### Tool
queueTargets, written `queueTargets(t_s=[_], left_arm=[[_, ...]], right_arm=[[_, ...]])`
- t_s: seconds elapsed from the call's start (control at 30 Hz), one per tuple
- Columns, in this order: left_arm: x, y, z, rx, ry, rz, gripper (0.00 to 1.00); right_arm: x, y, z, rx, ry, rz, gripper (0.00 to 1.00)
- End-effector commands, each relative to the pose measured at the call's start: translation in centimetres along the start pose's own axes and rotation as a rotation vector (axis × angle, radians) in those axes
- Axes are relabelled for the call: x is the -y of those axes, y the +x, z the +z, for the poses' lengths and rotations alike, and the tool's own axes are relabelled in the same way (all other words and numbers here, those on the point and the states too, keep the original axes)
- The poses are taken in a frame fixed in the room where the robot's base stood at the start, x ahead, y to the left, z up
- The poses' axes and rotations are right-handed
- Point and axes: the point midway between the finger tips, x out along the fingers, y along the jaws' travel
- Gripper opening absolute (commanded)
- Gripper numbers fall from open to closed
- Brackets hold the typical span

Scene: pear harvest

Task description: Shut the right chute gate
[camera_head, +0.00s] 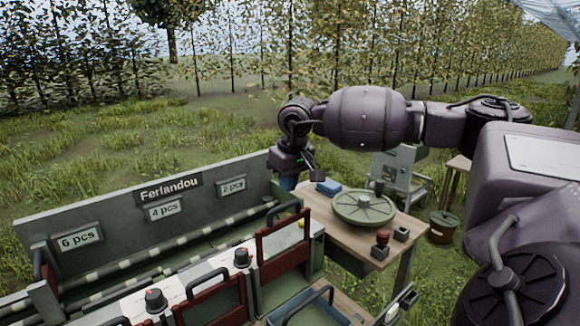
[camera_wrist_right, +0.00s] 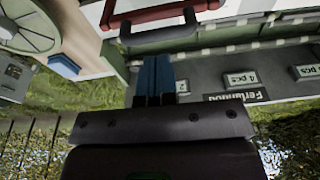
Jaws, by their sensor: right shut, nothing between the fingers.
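The right chute gate (camera_head: 283,246) is a red-edged panel under the "2 pcs" end of the sorting bench. It stands upright and rises above the bench dividers. Its dark handle (camera_head: 285,211) is on top; in the wrist view the handle (camera_wrist_right: 160,30) lies just beyond my fingertips, beside the red gate edge (camera_wrist_right: 150,14). My right gripper (camera_head: 288,184) is behind and above the gate, with its blue fingers (camera_wrist_right: 154,72) shut and empty. I see a gap between fingers and handle in the head view. My left gripper is not in view.
Another red gate (camera_head: 222,303) stands to the left. Black knobs (camera_head: 243,257) sit on the white divider tops. A wooden table (camera_head: 333,238) at the right holds a round green lidded thing (camera_head: 363,207), a blue block (camera_head: 328,188) and a red stamp (camera_head: 382,238). The bench's back wall (camera_head: 110,213) runs leftward.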

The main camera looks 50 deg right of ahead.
Motion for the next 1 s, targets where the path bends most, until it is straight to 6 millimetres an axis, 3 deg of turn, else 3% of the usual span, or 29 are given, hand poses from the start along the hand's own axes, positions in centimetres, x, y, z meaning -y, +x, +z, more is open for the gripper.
queueTargets(t_s=[0.1,0.3,0.8,1.0], left_arm=[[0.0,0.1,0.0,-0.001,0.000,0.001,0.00],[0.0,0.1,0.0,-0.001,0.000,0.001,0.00],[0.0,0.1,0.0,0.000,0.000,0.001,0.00],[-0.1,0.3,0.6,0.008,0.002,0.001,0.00]], right_arm=[[0.0,2.0,0.0,0.003,0.001,-0.001,0.00],[0.0,4.0,0.0,0.002,0.002,-0.001,0.00],[0.0,4.6,0.0,0.001,0.002,-0.001,0.00],[0.9,5.4,0.2,0.004,-0.001,-0.002,0.00]])
